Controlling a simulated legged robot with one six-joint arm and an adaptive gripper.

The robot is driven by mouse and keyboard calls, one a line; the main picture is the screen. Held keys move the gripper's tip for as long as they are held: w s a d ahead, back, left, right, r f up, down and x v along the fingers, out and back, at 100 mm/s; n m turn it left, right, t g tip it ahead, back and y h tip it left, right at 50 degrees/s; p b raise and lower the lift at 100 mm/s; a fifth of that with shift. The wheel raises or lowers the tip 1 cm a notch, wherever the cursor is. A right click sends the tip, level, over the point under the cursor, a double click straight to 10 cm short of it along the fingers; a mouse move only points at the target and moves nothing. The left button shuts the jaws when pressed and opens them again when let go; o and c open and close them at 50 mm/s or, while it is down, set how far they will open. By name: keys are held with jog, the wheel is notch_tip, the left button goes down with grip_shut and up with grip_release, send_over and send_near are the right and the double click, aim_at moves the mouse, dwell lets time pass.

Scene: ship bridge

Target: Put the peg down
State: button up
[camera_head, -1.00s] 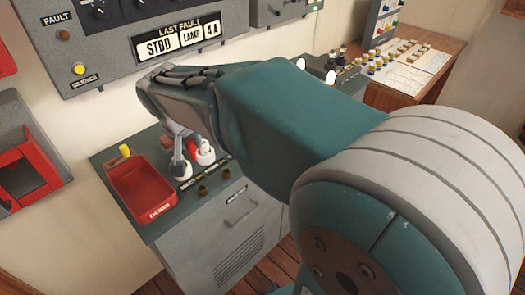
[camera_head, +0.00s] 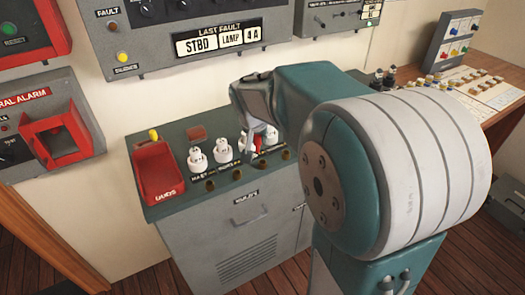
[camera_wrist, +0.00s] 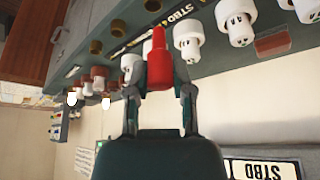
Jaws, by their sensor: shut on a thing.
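A red peg (camera_wrist: 160,62) with a narrower tip sits between the two fingers of my gripper (camera_wrist: 161,88) in the wrist view. My gripper is shut on it, and the tip points away from the palm toward the console top. In the head view my gripper (camera_head: 255,148) hangs over the right half of the console top, among the white lamp-like pieces, with only a little red showing. White pieces (camera_head: 197,158) stand in a row there, and the wrist view shows one (camera_wrist: 187,42) close beside the peg. I cannot tell whether the peg touches the console.
A red tray (camera_head: 158,188) sits at the console's left end, with a yellow knob (camera_head: 153,134) behind it. Brass-coloured rings (camera_head: 210,186) line the front edge. A grey fault panel (camera_head: 150,50) hangs above. A wooden desk (camera_head: 500,122) with small pegs stands at the right.

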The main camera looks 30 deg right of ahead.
jog(key=x, duration=0.2)
jog(key=d+x, duration=0.1)
jog(key=x, duration=0.2)
jog(key=shift+a+r, duration=0.1)
jog(key=shift+r, duration=0.1)
jog(key=shift+w+a+f, duration=0.1)
jog(key=shift+a+f, duration=0.05)
jog(key=shift+o, duration=0.2)
jog(key=f, duration=0.3)
jog(key=shift+w+f, duration=0.2)
jog(key=shift+d+f, duration=0.35)
jog(key=shift+d, duration=0.25)
grip_shut()
jog(key=o, duration=0.8)
grip_release()
jog(key=shift+o, duration=0.2)
jog(key=shift+a, duration=0.25)
jog(key=shift+r, duration=0.1)
jog(key=shift+a, duration=0.1)
